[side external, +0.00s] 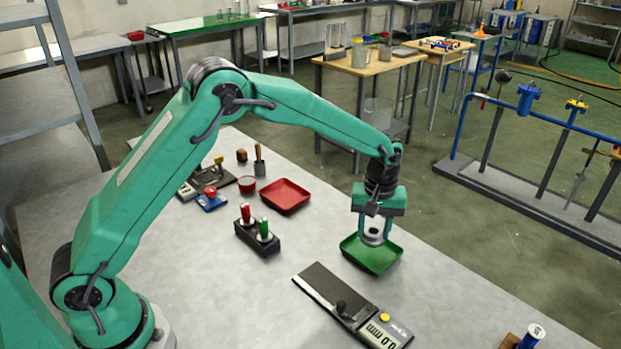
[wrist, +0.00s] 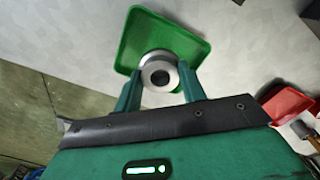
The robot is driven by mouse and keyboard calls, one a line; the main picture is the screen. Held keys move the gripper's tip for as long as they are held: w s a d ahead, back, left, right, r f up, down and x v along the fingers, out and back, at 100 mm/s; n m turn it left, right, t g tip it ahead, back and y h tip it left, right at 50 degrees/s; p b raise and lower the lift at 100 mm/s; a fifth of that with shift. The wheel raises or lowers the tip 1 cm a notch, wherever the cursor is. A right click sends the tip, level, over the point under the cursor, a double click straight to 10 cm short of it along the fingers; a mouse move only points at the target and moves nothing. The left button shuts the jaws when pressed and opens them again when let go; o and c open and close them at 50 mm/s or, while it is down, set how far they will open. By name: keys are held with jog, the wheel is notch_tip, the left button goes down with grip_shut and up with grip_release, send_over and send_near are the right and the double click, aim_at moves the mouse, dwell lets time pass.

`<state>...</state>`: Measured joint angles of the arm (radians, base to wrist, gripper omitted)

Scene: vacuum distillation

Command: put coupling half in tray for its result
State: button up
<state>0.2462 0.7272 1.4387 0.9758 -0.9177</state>
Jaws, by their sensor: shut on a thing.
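The coupling half is a grey metal ring-shaped piece (side external: 373,237) with a round bore. My gripper (side external: 373,226) is shut on it and holds it over the green tray (side external: 385,262). In the wrist view the coupling half (wrist: 160,74) sits between the two green fingers of my gripper (wrist: 158,85), with the green tray (wrist: 185,38) behind it. I cannot tell whether the piece touches the tray floor. The red tray (side external: 285,194) lies farther back to the left and is empty. It also shows at the right of the wrist view (wrist: 285,104).
A gauge with a digital display (side external: 381,332) lies on the bench in front of the green tray. A black block with red and green handled pieces (side external: 257,238) stands left of the tray. A small red pot (side external: 247,185) and other tools stand farther back.

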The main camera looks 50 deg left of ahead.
aim_at(372, 241)
jog(key=shift+f, duration=1.95)
jog(key=shift+f, duration=0.15)
jog(key=o, duration=1.2)
notch_tip(372, 241, up, 12)
jog(key=shift+r, duration=0.15)
